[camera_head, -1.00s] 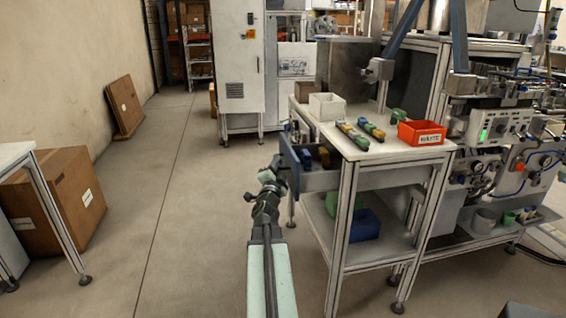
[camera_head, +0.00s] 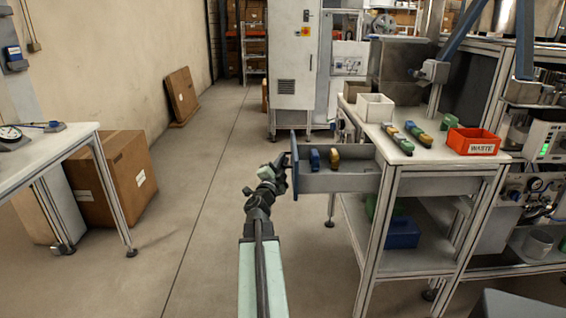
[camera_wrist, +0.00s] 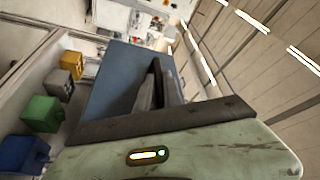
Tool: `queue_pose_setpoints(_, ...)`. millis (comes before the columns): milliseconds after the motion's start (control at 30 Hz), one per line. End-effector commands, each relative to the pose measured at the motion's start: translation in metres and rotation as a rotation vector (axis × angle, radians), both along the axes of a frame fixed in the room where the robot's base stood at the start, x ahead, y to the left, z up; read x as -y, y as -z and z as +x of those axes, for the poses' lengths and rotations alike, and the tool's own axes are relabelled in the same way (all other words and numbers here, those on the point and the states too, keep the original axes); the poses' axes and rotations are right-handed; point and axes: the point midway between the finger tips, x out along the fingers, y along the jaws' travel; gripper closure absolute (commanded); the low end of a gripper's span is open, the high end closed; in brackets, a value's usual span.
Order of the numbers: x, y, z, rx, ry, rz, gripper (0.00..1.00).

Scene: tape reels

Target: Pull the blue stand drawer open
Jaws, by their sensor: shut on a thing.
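The drawer has a thin blue front (camera_head: 295,168) and grey sides (camera_head: 350,183). It sticks out to the left of the workbench stand, open, with a blue item (camera_head: 314,159) and a yellow item (camera_head: 335,158) inside. My gripper (camera_head: 283,164) is at the outer face of the blue front, shut on its handle. The wrist view shows the dark fingers (camera_wrist: 156,84) closed together against the blue panel (camera_wrist: 118,75). The handle itself is hidden by the fingers.
The stand's white top (camera_head: 430,160) carries a white bin (camera_head: 375,107), an orange waste bin (camera_head: 473,141) and several small coloured parts. A blue bin (camera_head: 402,233) sits on the lower shelf. A cardboard box (camera_head: 127,175) and a white table (camera_head: 45,148) stand left; the floor between is clear.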

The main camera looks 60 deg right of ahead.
Motion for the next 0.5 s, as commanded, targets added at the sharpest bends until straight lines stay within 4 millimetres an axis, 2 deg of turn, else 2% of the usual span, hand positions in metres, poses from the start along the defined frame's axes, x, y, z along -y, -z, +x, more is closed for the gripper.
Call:
queue_pose_setpoints(133,0.0036,-0.0011,-0.0033,-0.002,0.005,-0.002,1.00)
queue_pose_setpoints(167,0.0039,-0.0011,-0.0039,-0.001,0.007,-0.002,0.84)
queue_pose_setpoints(200,0.0042,-0.0011,-0.0046,-0.002,0.008,-0.002,0.80)
queue_pose_setpoints(500,0.0032,-0.0003,-0.0064,-0.001,0.009,-0.001,0.80)
